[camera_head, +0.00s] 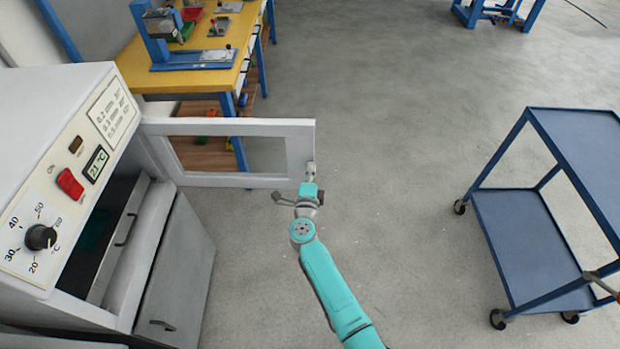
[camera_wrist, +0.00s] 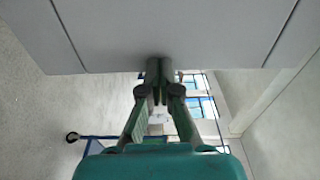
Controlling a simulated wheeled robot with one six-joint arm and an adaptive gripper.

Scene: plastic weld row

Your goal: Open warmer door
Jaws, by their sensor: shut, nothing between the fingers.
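The warmer (camera_head: 60,150) is a white cabinet at the left in the head view, with a panel holding a black dial, a red switch and a small display. Its door (camera_head: 225,182), a white frame with a clear window, stands swung wide open, out to the right of the cabinet. My gripper (camera_head: 309,172) is at the door's free end, close to its edge; I cannot tell whether it touches. In the wrist view my gripper (camera_wrist: 159,75) is shut and empty, its tips against or just in front of a pale flat surface, likely the door (camera_wrist: 160,35).
Inside the warmer is a drawer-like front with a handle (camera_head: 125,230). A grey lower cabinet door (camera_head: 178,280) is below. A yellow-topped workbench (camera_head: 190,82) with tools stands behind the door. A blue cart (camera_head: 525,240) stands at the right. The floor between is clear.

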